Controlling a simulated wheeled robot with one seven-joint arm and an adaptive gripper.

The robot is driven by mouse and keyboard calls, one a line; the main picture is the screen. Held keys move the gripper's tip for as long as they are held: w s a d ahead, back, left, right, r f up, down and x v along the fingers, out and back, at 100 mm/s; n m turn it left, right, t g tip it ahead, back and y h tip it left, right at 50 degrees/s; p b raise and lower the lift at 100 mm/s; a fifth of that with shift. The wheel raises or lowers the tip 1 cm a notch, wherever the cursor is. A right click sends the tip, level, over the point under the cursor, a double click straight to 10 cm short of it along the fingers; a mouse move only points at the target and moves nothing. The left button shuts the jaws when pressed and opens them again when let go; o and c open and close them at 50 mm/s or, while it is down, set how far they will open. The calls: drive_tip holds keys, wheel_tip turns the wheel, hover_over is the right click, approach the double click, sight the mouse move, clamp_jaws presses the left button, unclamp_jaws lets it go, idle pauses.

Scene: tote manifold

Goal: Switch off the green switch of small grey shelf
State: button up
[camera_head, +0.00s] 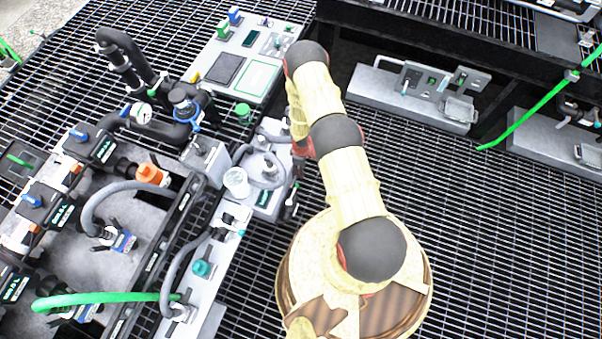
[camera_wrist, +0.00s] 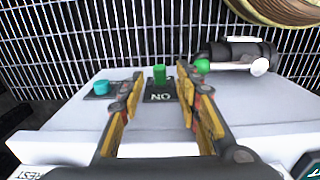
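In the wrist view a small green switch (camera_wrist: 159,73) stands upright on a black base marked with letters that read "NO" in the picture. It is on a light grey shelf (camera_wrist: 225,117). My gripper (camera_wrist: 160,82) is open, with one yellow-and-black finger on each side of the switch. I see gaps between the fingers and the switch; contact is not visible. In the head view my gripper (camera_head: 292,200) is small and partly hidden by my arm, beside the long grey panel unit (camera_head: 212,268). I cannot make out this green switch there.
A teal knob (camera_wrist: 101,87) is left of the switch. A black cylinder with a green ball (camera_wrist: 202,66) lies to the right. Hoses and an orange-capped fitting (camera_head: 150,174) crowd the left in the head view. Open grating (camera_head: 480,230) lies to the right.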

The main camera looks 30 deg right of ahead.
drive_tip(key=shift+f+b, duration=0.45)
drive_tip(key=shift+f, duration=1.15)
drive_tip(key=shift+c, duration=0.4)
drive_tip(key=c, duration=0.7)
clamp_jaws()
